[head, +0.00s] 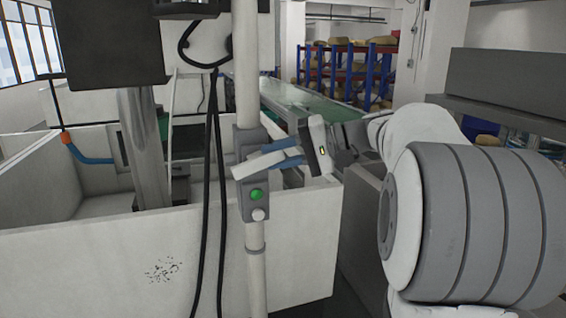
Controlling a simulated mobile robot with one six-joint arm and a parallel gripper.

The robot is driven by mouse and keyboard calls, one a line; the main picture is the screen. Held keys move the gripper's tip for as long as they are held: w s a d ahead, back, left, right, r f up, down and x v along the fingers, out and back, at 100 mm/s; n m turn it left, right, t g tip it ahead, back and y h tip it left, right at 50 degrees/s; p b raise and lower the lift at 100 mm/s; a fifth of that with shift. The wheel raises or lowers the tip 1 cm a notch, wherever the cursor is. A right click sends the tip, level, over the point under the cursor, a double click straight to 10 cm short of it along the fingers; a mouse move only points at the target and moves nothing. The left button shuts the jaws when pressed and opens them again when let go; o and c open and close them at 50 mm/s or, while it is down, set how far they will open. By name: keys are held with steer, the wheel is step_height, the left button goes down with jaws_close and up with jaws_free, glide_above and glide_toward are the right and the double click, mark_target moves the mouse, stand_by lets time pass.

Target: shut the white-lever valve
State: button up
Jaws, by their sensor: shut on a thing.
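The white lever (258,165) sticks out from a grey box-like body (252,141) on an upright white pipe. The lever slants slightly, its left end lower than its right. My gripper (281,154) reaches in from the right, its blue fingers at the lever's right end. The fingers are shut on the lever and hide that end. A green button (257,195) and a pale round knob (258,214) sit on the grey body below the lever.
A white-walled tank (120,262) stands behind and left of the pipe. Black cables (212,170) hang just left of the pipe. A green conveyor (300,103) and blue-and-red shelving (345,70) lie farther back. My arm fills the right side.

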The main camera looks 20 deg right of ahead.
steer(key=shift+d+f+m+t+y+b, duration=0.1)
steer(key=shift+f+m+t+y+b, duration=0.1)
steer(key=shift+f+m+y+b, duration=0.4)
steer(key=shift+f+m+t+y+b, duration=0.1)
steer(key=shift+f+t+y+b, duration=0.15)
steer(key=shift+y+b, duration=0.65)
steer(key=o, duration=1)
steer(key=shift+r, duration=0.1)
steer(key=v, duration=0.7)
steer(key=shift+s+d+b, duration=0.15)
steer(key=shift+d+b, duration=0.15)
steer(key=shift+b, duration=0.05)
steer(key=shift+f, duration=0.2)
